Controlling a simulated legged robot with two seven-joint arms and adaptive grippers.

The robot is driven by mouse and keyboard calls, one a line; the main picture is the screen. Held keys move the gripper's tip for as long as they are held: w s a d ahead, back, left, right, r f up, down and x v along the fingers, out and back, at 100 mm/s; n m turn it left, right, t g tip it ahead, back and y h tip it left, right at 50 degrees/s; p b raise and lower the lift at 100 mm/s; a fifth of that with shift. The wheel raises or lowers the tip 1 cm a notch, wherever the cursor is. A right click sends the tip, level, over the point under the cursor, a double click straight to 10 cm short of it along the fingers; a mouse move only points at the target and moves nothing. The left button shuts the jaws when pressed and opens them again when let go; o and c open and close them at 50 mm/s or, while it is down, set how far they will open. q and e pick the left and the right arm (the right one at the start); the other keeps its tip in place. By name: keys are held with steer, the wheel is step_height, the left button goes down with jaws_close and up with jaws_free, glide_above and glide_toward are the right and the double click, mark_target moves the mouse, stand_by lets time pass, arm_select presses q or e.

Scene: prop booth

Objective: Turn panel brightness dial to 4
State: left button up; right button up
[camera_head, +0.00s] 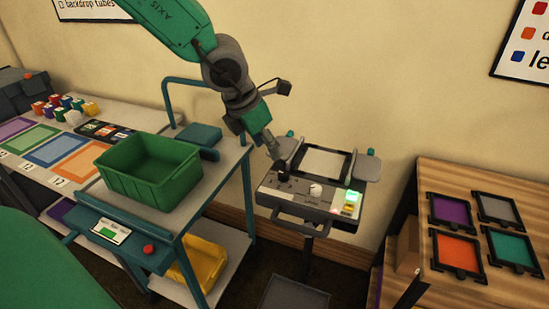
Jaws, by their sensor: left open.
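A grey control panel (268,193) with a front handle stands right of the teal cart. A pale round knob (315,190) sits near its middle, and lit green and red indicators (350,202) are at its right. A small dark part shows at the panel's left. I cannot tell which control is the brightness dial, and its numbers are too small to read. My left gripper (275,153) reaches down from above and is open over the panel's left end. Whether it touches anything there cannot be told. My right gripper is out of view.
A green bin (150,170) stands on the teal cart (213,184), close left of my left gripper. A white screen (324,163) with side brackets rises behind the panel. A wooden table (438,285) with several framed colour squares is at right. A yellow bin (203,264) sits low on the cart.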

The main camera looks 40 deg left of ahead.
arm_select(q)
steer(key=shift+s+a+r, duration=0.1)
steer(key=shift+s+r, duration=0.1)
steer(key=shift+r, duration=0.35)
